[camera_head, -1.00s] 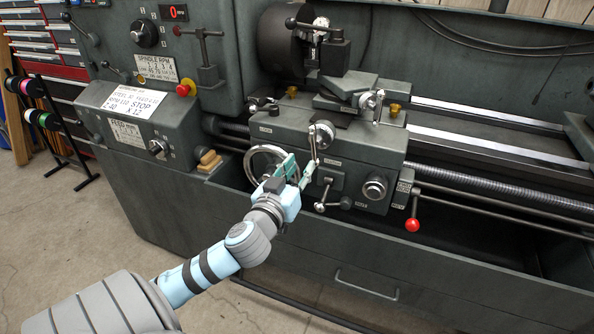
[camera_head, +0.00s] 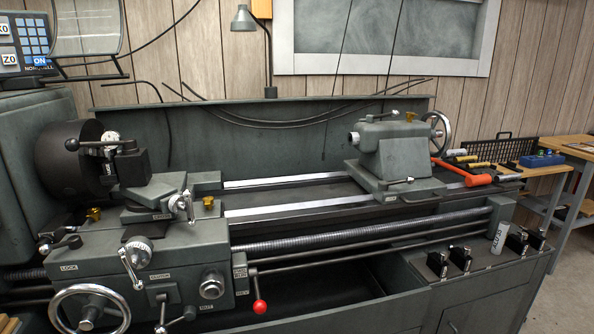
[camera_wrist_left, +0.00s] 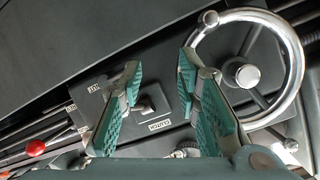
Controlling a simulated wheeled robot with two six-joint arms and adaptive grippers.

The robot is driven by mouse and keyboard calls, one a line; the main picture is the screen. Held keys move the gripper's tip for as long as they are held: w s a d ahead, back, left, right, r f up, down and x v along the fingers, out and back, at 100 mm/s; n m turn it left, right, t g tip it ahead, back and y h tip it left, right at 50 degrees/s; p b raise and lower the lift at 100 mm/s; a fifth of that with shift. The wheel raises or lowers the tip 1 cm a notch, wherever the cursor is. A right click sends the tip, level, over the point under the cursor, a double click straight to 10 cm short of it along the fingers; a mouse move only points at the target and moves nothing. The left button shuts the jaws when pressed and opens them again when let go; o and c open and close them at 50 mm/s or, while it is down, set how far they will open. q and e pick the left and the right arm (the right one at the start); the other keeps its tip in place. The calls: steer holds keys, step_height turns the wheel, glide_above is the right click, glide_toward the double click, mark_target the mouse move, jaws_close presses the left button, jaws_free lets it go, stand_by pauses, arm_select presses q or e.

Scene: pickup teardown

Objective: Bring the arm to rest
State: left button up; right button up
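My left gripper (camera_wrist_left: 160,78) shows only in the left wrist view. Its two teal ridged fingers are apart, with nothing held between them. Behind the gap is the lathe's dark apron with a small lever marked CLUTCH (camera_wrist_left: 146,106). The carriage handwheel (camera_wrist_left: 296,70) is just right of the fingers; the right finger overlaps its rim in the picture, and I cannot tell whether they touch. The handwheel also shows at lower left in the head view (camera_head: 122,318). Neither arm is visible in the head view, and my right gripper is in no view.
The lathe carriage (camera_head: 140,245) stands at left, with a red-knobbed lever (camera_head: 260,307) below it. The tailstock (camera_head: 390,155) sits at the right of the bed. A red-handled tool (camera_head: 462,172) and a blue block (camera_head: 541,159) lie farther right. Floor is clear at far right.

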arm_select(q)
steer(key=s+d+f+g+h+p, duration=0.15)
steer(key=s+f+g, duration=0.25)
steer(key=s+f, duration=0.6)
steer(key=s+f+g+p, duration=0.3)
steer(key=s+f, duration=0.5)
steer(key=f, duration=0.5)
steer(key=s+d+f+g+h+p, duration=0.1)
steer(key=s+d+f+g+p, duration=0.1)
steer(key=s+d, duration=0.5)
steer(key=s+d+f+n+g+h+p, duration=0.1)
steer(key=s+d+f, duration=0.3)
steer(key=s, duration=1)
steer(key=d+g+p, duration=0.1)
steer(key=d, duration=0.2)
steer(key=shift+s+d+g, duration=0.25)
steer(key=shift+d+g, duration=0.1)
steer(key=shift+g, duration=0.05)
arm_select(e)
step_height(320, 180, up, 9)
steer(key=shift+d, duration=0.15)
arm_select(q)
steer(key=shift+f, duration=0.1)
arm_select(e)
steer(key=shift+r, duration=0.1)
